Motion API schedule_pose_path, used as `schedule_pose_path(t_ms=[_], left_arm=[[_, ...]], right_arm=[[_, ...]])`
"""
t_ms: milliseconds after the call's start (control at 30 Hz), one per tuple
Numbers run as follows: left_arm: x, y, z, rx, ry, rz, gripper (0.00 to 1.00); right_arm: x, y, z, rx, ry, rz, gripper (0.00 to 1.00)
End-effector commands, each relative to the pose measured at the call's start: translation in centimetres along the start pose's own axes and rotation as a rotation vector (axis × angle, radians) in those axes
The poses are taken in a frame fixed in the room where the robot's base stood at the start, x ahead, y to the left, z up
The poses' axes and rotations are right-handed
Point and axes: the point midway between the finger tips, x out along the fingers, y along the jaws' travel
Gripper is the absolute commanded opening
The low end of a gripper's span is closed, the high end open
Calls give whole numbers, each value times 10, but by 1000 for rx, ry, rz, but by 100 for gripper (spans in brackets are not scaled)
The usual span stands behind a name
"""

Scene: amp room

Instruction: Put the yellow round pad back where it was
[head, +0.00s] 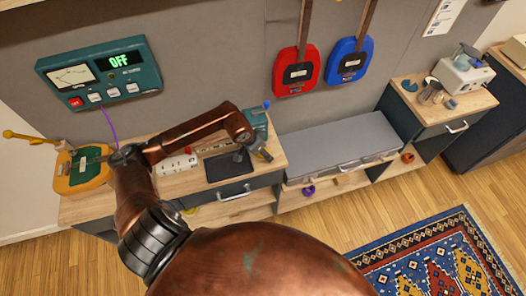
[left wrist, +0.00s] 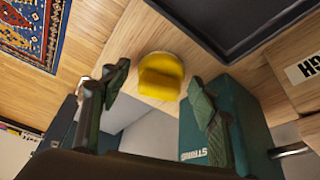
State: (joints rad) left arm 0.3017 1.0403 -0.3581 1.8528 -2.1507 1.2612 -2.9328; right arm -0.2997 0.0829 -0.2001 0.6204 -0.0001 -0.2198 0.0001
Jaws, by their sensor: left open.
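The yellow round pad (left wrist: 160,78) shows in the left wrist view, on or just above the wooden worktop, between a dark tray and a teal box. My left gripper (left wrist: 160,86) is open, with one finger to each side of the pad in that view. I cannot tell whether either finger touches it. In the head view my left gripper (head: 254,155) is over the right end of the worktop, where a small patch of yellow shows beside it. Much of that spot is hidden by the gripper. My right gripper is not in view.
The dark tray (head: 224,168) lies left of the gripper, and the teal box (left wrist: 232,118) stands close to it. A white box (head: 178,164) and a yellow pedal-like device (head: 82,170) are further left. A lower grey bench (head: 340,145) is to the right.

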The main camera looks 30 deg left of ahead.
Motion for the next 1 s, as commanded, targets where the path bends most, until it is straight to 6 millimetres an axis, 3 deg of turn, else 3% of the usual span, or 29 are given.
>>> schedule_pose_path(t_ms=[267,700,1000], left_arm=[[-11,-2,-2,2,2,-3,56],[-97,-1,-1,2,0,-4,56],[-122,0,-1,0,0,-1,56]], right_arm=[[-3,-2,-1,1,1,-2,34],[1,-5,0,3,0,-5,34],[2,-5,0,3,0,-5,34]])
